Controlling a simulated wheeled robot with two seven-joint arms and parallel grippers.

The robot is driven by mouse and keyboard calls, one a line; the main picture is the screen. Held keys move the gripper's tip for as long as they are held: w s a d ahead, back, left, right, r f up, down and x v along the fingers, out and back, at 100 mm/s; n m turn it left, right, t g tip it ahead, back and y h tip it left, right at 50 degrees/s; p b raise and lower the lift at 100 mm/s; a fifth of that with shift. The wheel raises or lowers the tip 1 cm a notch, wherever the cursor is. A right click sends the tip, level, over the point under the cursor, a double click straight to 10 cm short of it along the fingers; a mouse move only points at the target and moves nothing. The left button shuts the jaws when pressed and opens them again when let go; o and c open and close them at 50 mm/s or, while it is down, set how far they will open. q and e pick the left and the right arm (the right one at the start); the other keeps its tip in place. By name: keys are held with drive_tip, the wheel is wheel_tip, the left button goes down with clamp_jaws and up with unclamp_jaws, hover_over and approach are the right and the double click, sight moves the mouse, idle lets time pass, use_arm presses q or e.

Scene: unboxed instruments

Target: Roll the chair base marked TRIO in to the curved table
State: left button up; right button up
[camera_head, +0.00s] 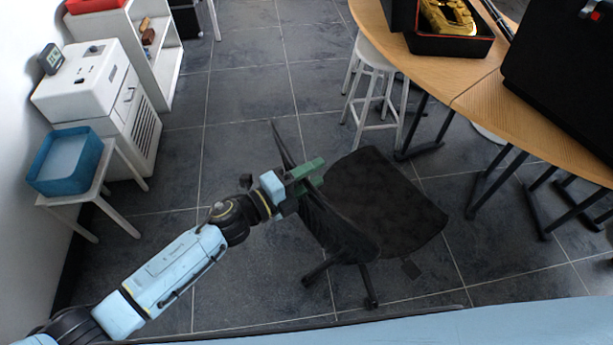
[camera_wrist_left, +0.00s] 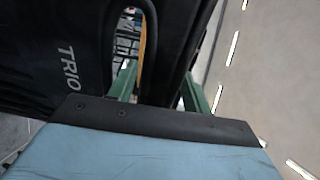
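The black office chair marked TRIO (camera_head: 390,205) stands on the tiled floor at the middle, its seat facing right and its backrest on the left. The curved wooden table (camera_head: 440,75) is at the upper right, apart from the seat. My left gripper (camera_head: 309,176) is at the top of the backrest. In the left wrist view, the white TRIO lettering (camera_wrist_left: 69,67) shows on the black backrest. The green fingers of my left gripper (camera_wrist_left: 160,88) lie either side of a strip beside the backrest's slot and appear shut on it. My right gripper is not in view.
A white stool (camera_head: 372,85) stands at the table's near left edge. Black table legs (camera_head: 492,180) reach the floor right of the chair. A white side table with a blue bin (camera_head: 65,160) and a white cabinet (camera_head: 95,100) line the left wall. Floor between chair and table is open.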

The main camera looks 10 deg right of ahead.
use_arm(q)
clamp_jaws()
drive_tip(key=shift+f, duration=0.25)
idle(0.5)
